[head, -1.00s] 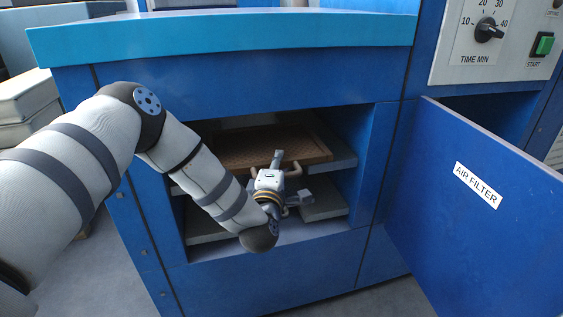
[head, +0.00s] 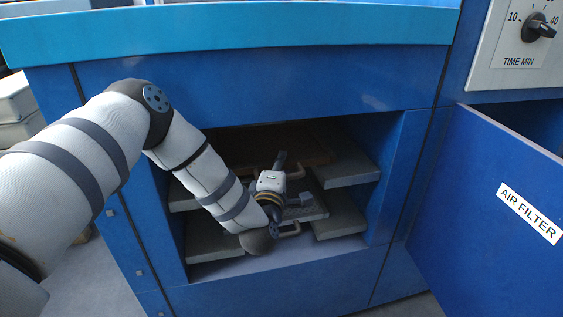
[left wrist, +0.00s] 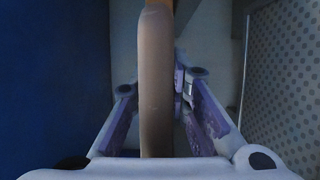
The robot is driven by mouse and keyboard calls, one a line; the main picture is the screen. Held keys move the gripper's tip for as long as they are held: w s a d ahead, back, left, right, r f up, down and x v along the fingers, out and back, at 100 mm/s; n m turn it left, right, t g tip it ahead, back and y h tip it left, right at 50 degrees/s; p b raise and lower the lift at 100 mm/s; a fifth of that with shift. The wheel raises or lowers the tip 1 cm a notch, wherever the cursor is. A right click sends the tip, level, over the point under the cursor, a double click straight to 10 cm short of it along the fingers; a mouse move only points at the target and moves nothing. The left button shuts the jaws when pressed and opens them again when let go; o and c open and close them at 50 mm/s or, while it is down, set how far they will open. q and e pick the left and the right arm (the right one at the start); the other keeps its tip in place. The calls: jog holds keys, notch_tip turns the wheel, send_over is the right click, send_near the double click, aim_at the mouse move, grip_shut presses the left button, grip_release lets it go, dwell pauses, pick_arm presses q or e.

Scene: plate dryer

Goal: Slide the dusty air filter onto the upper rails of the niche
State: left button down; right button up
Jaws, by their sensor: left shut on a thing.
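The dusty air filter (head: 292,142) is a flat brown panel, now deep in the shaded niche near the level of the upper rails. The left upper rail (head: 182,197) and right upper rail (head: 345,168) are grey ledges. I cannot tell whether the panel rests on them. My left gripper (head: 281,162) is in the niche opening, at the filter's front. In the left wrist view its fingers flank a tan handle (left wrist: 155,80) and are shut on it. The filter's far part is hidden in shadow. My right gripper is not in view.
Grey lower ledges, left (head: 215,241) and right (head: 338,217), lie below. The open blue door (head: 490,225) labelled AIR FILTER stands at the right. The niche's side walls are close.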

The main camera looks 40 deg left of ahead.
pick_arm(q)
jog(key=shift+w+f, duration=0.1)
jog(key=shift+f, duration=0.1)
jog(key=c, duration=1.4)
grip_release()
jog(key=shift+c, duration=0.2)
jog(key=v, duration=1.2)
jog(key=shift+a+r, duration=0.1)
jog(key=shift+r, duration=0.05)
